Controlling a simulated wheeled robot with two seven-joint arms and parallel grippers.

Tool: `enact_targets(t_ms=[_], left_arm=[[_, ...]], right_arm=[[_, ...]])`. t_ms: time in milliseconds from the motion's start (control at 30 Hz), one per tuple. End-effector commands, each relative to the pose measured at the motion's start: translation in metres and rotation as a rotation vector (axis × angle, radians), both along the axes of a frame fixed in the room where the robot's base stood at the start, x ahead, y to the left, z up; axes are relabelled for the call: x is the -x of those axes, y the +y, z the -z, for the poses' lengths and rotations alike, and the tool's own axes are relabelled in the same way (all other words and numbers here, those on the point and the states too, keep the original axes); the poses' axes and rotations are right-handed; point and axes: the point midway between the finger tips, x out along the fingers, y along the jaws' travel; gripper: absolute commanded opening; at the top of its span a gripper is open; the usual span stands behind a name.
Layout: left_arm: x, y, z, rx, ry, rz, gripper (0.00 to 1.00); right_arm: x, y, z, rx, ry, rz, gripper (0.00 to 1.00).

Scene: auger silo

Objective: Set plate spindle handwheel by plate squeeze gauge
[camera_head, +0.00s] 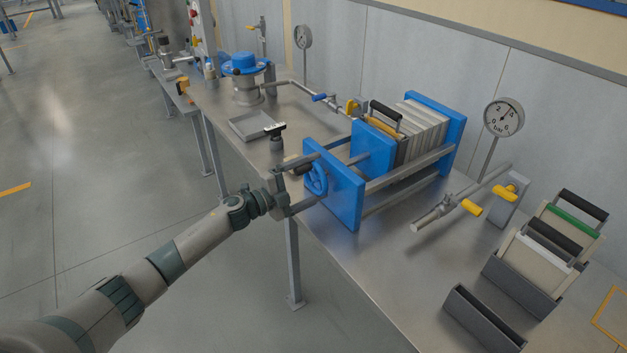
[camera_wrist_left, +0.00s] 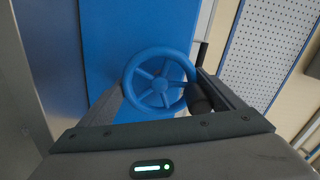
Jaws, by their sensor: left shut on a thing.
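The blue spindle handwheel (camera_head: 316,179) sits on the near face of the filter press's blue end plate (camera_head: 337,186). It also shows in the left wrist view (camera_wrist_left: 160,82), with its spokes facing the camera. My left gripper (camera_head: 302,182) is at the handwheel from the left and is shut on it; in the wrist view (camera_wrist_left: 162,100) the fingers lie either side of the wheel's lower rim. The plate squeeze gauge (camera_head: 503,117) is a round white dial on a stem at the right, its needle too small to read surely. My right gripper is not in view.
The plate pack (camera_head: 421,131) stands between blue plates on side bars. A pipe with yellow-handled valves (camera_head: 470,207) and a grey rack of framed plates (camera_head: 522,283) are at the right. A shallow tray (camera_head: 252,125) and blue-topped vessel (camera_head: 244,80) stand behind.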

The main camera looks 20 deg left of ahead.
Motion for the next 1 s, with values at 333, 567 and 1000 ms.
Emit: enact_targets(t_ms=[333,567,1000], left_arm=[[0.002,-0.001,0.006,-0.003,0.007,0.002,0.95],[0.001,0.0,0.003,-0.002,0.004,0.001,1.0],[0.026,0.02,0.004,-0.003,0.002,0.001,1.0]], right_arm=[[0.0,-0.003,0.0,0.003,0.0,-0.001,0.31],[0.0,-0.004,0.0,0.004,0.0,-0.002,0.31],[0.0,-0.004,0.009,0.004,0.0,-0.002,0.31]])
